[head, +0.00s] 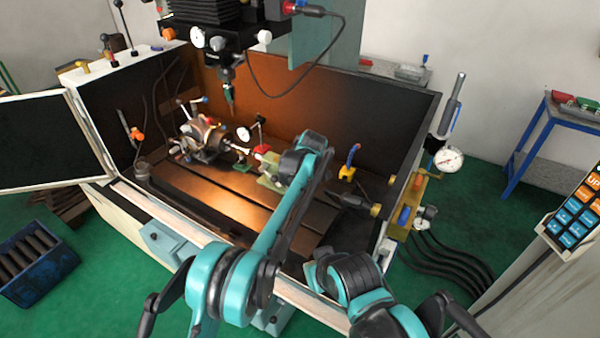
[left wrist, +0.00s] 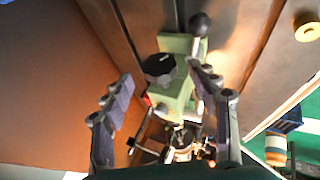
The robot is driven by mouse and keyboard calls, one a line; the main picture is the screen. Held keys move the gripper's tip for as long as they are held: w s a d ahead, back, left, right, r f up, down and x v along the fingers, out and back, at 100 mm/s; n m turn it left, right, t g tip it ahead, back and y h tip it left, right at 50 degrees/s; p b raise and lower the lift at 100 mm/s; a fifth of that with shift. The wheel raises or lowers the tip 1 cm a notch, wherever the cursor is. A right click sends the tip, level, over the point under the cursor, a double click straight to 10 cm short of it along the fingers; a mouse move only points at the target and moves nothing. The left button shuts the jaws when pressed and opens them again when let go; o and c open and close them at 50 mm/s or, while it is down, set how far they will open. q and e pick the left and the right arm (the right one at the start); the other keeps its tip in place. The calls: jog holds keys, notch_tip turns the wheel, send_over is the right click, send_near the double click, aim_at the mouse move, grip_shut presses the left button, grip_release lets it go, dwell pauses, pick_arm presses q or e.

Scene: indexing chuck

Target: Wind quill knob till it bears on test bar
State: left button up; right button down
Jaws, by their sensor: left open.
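The black quill knob (left wrist: 158,67) sits on the green tailstock (left wrist: 176,93) in the left wrist view. My left gripper (left wrist: 160,73) is open, with its fingertips on either side of the knob in the picture; I cannot tell whether they touch it. In the head view my left wrist covers the knob and part of the tailstock (head: 268,183). The indexing chuck (head: 203,137) stands to the left, with the pale test bar (head: 238,146) reaching toward the tailstock. The contact between quill and bar is hidden. My right gripper is not in view.
A dial gauge (head: 244,133) stands beside the bar. The spindle head (head: 222,38) hangs above the chuck. A black ball-ended lever (left wrist: 200,24) sits beside the knob. The enclosure's front wall (head: 165,215) runs below my left arm. The front table slots are clear.

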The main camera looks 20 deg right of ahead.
pick_arm(q)
jog(key=v, duration=0.7)
jog(key=shift+s, duration=0.1)
jog(key=shift+n+t+h, duration=0.3)
jog(key=shift+t+h, duration=0.6)
jog(key=f+b, duration=0.1)
jog(key=w+f+b, duration=0.1)
jog(key=f+b, duration=0.2)
jog(key=b, duration=0.1)
jog(key=shift+w+a+f, duration=0.25)
jog(key=shift+a+f, duration=0.05)
jog(key=w+f+t+h+b, duration=0.1)
jog(key=w+b, duration=0.1)
jog(key=w+d+f+t+h+b, duration=0.1)
jog(key=f+b, duration=0.1)
jog(key=b, duration=0.1)
jog(key=w+f+n+t+h+b, duration=0.1)
jog(key=w+f+b, duration=0.1)
jog(key=shift+w+d+f+b, duration=0.15)
jog(key=shift+w+d+b, duration=0.05)
jog(key=shift+w+b, duration=0.1)
jog(key=c, duration=1.2)
